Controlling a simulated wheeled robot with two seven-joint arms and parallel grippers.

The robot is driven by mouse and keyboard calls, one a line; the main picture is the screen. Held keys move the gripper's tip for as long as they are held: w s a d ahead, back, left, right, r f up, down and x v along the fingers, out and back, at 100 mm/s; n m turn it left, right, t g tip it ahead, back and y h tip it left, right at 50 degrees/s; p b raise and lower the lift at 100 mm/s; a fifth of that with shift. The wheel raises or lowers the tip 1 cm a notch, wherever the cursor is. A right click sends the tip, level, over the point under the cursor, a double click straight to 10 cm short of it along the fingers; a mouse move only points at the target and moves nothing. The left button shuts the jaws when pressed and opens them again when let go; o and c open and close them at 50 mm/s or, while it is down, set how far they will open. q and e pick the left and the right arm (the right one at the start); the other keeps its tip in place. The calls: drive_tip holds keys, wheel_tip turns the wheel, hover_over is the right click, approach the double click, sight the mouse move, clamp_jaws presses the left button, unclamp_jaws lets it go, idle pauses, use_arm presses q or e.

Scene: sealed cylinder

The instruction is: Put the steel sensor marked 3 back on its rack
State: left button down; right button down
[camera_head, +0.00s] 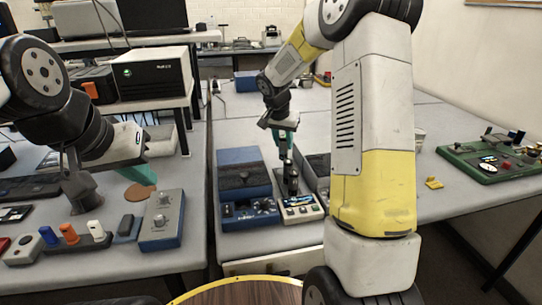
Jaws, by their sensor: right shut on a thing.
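My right gripper (285,153) points down over the middle table, its teal fingers shut on a dark upright piece (291,181). This piece is small and stands just above or on a pale instrument box (301,208); I cannot tell if it touches. No mark 3 is readable on it. My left gripper (135,172) is low over the left table, with a teal finger showing; its opening is unclear. A row of small pieces stands at the left table's front, including an orange one (69,234), a white one (96,230) and a grey one (24,246). I cannot make out which is the rack.
A blue box (245,172) lies left of the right gripper. A grey-blue box with knobs (163,220) stands at the left table's edge. A green panel (488,160) and a yellow piece (433,183) lie on the right. My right arm hides part of the middle table.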

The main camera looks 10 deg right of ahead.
sight(283, 155)
drive_tip(key=shift+f, duration=2.6)
drive_tip(key=c, duration=1.1)
unclamp_jaws()
drive_tip(key=shift+f, duration=0.15)
drive_tip(key=v, duration=1.2)
drive_tip(key=s+r+n+y, duration=0.25)
drive_tip(key=s+r, duration=0.45)
drive_tip(key=s, duration=0.5)
drive_tip(key=s+a+r+n+t+y, duration=0.1)
drive_tip(key=s+n, duration=0.3)
drive_tip(key=s, duration=1.3)
drive_tip(key=shift+a+t+y, duration=0.55)
drive_tip(key=shift+a+t, duration=0.1)
drive_tip(key=shift+t, duration=0.05)
